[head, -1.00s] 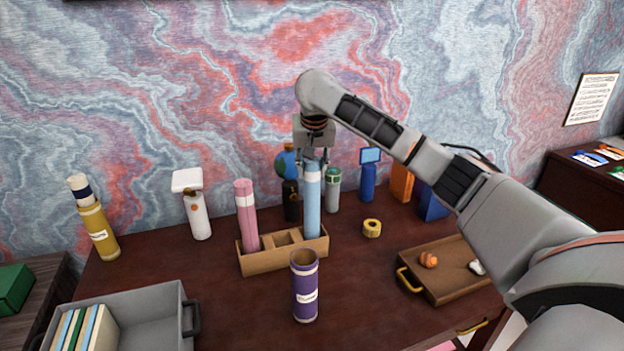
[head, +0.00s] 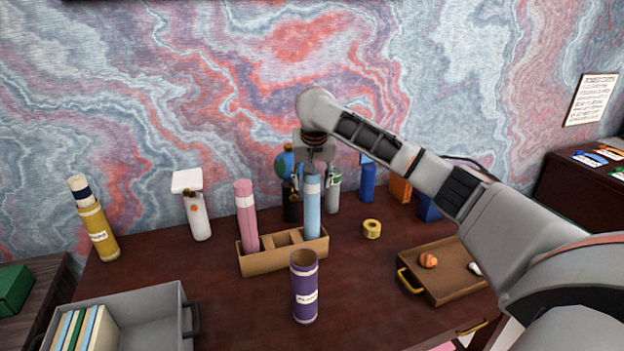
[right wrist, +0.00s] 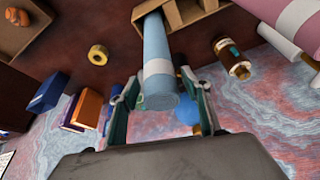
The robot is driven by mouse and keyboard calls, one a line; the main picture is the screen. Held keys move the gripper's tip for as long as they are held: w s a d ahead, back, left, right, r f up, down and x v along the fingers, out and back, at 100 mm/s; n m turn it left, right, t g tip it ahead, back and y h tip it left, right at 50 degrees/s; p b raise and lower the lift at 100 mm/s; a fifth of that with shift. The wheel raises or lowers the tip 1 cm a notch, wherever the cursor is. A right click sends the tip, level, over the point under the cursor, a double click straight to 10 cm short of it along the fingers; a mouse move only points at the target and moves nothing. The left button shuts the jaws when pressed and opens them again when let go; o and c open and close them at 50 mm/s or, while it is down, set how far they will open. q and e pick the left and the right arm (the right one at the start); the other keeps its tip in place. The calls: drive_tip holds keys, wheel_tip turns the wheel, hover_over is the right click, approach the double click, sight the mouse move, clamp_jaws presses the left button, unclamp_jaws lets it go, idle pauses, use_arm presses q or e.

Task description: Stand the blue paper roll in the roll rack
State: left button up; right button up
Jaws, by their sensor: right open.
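The blue paper roll (head: 313,215) stands upright in the right-hand compartment of the cardboard roll rack (head: 262,263). A pink roll (head: 247,218) stands in the rack's left compartment, and the middle one looks empty. My right gripper (head: 313,176) is directly above the blue roll, pointing down, with its fingers open. In the right wrist view the blue roll (right wrist: 166,55) has its upper end between the two spread fingers (right wrist: 160,98), and its far end reaches into the rack (right wrist: 190,18). The roll's foot is hidden by the rack wall. My left gripper is out of view.
A purple tube (head: 304,290) stands just in front of the rack. Yellow tape (head: 372,229) and a wooden tray (head: 450,278) lie to the right. Bottles and a globe (head: 287,165) stand close behind. A grey bin (head: 150,305) is at front left.

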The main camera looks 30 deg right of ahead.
drive_tip(key=shift+s+r, duration=0.1)
drive_tip(key=shift+r, duration=0.45)
drive_tip(key=v, duration=1.1)
drive_tip(key=shift+s+a, duration=0.1)
